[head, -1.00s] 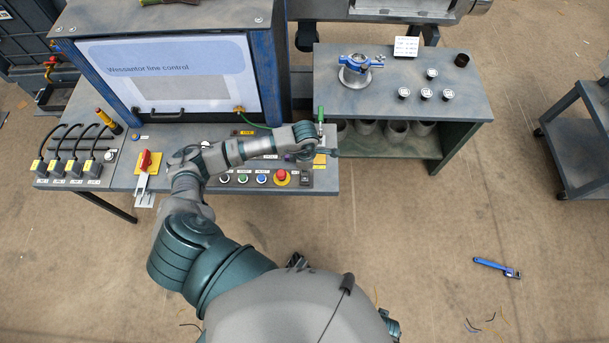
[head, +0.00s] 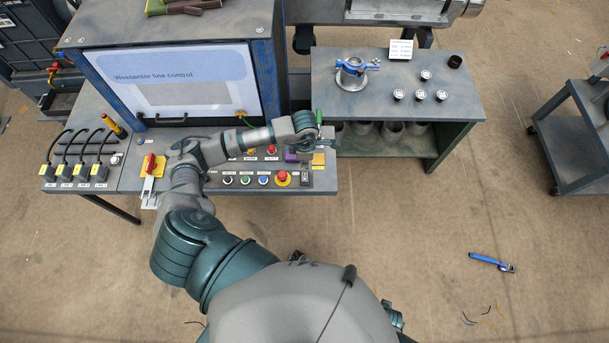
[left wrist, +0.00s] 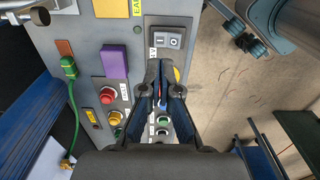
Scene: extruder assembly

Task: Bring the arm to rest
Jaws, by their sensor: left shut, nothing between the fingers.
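My left arm (head: 215,150) comes in from the left in the head view and stretches right, above the control panel. My left gripper (head: 322,132) is over the right end of the panel, in front of the line control screen. In the left wrist view the left gripper (left wrist: 160,68) is shut with its fingertips together and nothing between them. It is above the panel, near a rocker switch (left wrist: 168,39) and a purple block (left wrist: 114,61). Whether it touches anything is hard to tell. My right gripper is not in view.
The panel holds a red mushroom button (head: 281,177), several small buttons and a red-handled switch (head: 150,164). A side table (head: 395,100) to the right carries a blue clamp (head: 352,68) and several small round parts. A blue wrench (head: 491,262) lies on the open floor.

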